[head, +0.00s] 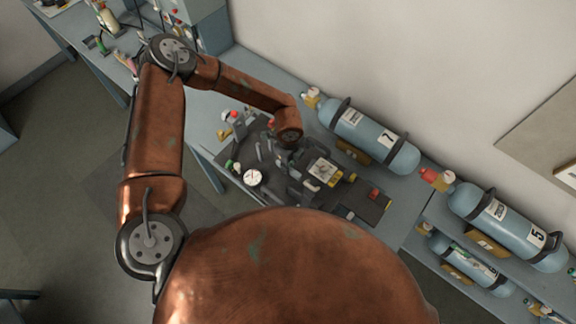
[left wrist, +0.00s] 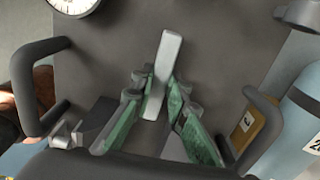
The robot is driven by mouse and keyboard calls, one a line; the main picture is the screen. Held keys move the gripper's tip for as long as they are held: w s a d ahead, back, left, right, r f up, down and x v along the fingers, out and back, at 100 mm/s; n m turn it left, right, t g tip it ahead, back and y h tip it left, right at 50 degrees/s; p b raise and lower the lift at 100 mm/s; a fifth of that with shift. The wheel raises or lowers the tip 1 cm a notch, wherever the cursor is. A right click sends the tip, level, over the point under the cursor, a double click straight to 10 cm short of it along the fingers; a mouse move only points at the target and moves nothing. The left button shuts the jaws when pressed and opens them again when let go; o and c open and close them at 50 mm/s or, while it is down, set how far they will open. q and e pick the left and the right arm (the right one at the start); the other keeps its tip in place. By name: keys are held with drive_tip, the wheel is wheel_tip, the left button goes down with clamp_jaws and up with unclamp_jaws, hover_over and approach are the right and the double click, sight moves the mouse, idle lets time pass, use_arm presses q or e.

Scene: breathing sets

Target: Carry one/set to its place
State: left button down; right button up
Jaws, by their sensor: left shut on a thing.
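A dark grey board-like set (head: 345,204) lies on the blue-grey bench, with a white round gauge (head: 253,177) at its left and dark handles on it. The left wrist view shows its dark plate (left wrist: 215,45), the gauge (left wrist: 75,3) and a black loop handle (left wrist: 38,85). My left gripper (left wrist: 153,90) is over the middle of the plate. Its green-sided fingers are shut on a light grey bar (left wrist: 165,62). In the head view my left arm partly hides the grip. I cannot tell whether the set touches the bench. My right gripper is out of view.
A blue cylinder marked 7 (head: 368,135) lies behind the set, against the wall. A cylinder marked 5 (head: 508,227) lies to the right, with another cylinder (head: 468,265) on a lower shelf. Small fittings (head: 233,122) stand left of the set. Open floor (head: 60,200) is at left.

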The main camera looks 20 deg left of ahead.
sight(297, 163)
use_arm(q)
drive_tip(key=shift+w+d+r, duration=0.15)
drive_tip(key=shift+w, duration=0.1)
drive_tip(key=shift+w+f+b, duration=0.15)
drive_tip(key=shift+f+b, duration=0.15)
drive_tip(key=shift+b, duration=0.15)
drive_tip(key=shift+w+d+f+b, duration=0.25)
drive_tip(key=shift+w+f+b, duration=0.45)
drive_tip(key=shift+f+b, duration=0.15)
drive_tip(key=shift+w+d+f+b, duration=0.3)
drive_tip(key=shift+w+f+b, duration=0.4)
drive_tip(key=shift+b, duration=0.15)
drive_tip(key=shift+w+d+f+b, duration=0.25)
drive_tip(key=shift+w+f+b, duration=0.45)
drive_tip(key=shift+f+b, duration=0.15)
drive_tip(key=shift+f+b, duration=1.25)
drive_tip(key=shift+f, duration=0.85)
idle(0.5)
drive_tip(key=c, duration=1.8)
unclamp_jaws()
drive_tip(key=shift+c, duration=0.2)
drive_tip(key=shift+s+a+f, duration=0.15)
drive_tip(key=shift+f, duration=0.05)
wheel_tip(297, 163, up, 12)
drive_tip(key=shift+r, duration=0.15)
